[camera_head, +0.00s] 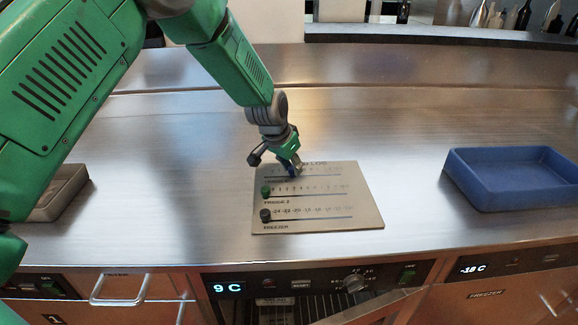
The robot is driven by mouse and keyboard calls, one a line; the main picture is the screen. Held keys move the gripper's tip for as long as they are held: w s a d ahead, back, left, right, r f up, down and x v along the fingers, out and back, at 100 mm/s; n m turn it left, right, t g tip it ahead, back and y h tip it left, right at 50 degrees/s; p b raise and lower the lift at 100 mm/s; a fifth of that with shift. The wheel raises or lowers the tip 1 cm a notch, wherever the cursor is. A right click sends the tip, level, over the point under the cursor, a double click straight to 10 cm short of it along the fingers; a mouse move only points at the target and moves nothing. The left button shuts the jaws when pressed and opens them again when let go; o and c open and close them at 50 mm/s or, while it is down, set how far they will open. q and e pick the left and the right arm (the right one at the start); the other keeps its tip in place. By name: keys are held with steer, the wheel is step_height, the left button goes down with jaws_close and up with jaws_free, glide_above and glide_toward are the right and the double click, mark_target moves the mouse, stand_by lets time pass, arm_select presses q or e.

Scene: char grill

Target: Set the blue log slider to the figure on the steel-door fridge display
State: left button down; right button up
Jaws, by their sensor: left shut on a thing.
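A tan log board (370,205) lies on the steel counter, with three slider rows. The blue slider (292,171) is on the top row, mostly hidden by my left gripper (290,168), which is shut on it. The top row's figures are too small or covered to read. The lower rows, labelled FRIDGE 2 and FREEZER, have a green slider (266,191) and a dark slider (265,215) at their left ends. A display (229,288) under the counter reads 9 C, above a door with a rack showing. The left cabinet's display is not in view. My right gripper is not in view.
A blue tray (500,190) stands at the right and a grey-brown tray (72,187) at the left, partly behind my left arm. A freezer display (473,268) reads -18 C. Bottles (497,17) stand at the back. The counter around the board is clear.

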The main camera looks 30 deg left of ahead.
arm_select(q)
steer(key=c, duration=1.3)
jaws_free()
steer(key=shift+a, duration=0.1)
steer(key=shift+c, duration=0.2)
steer(key=shift+w, duration=0.1)
steer(key=shift+r, duration=0.4)
steer(key=v, duration=1.1)
steer(key=shift+s, duration=0.25)
steer(key=shift+a+f, duration=0.1)
steer(key=shift+a, duration=0.05)
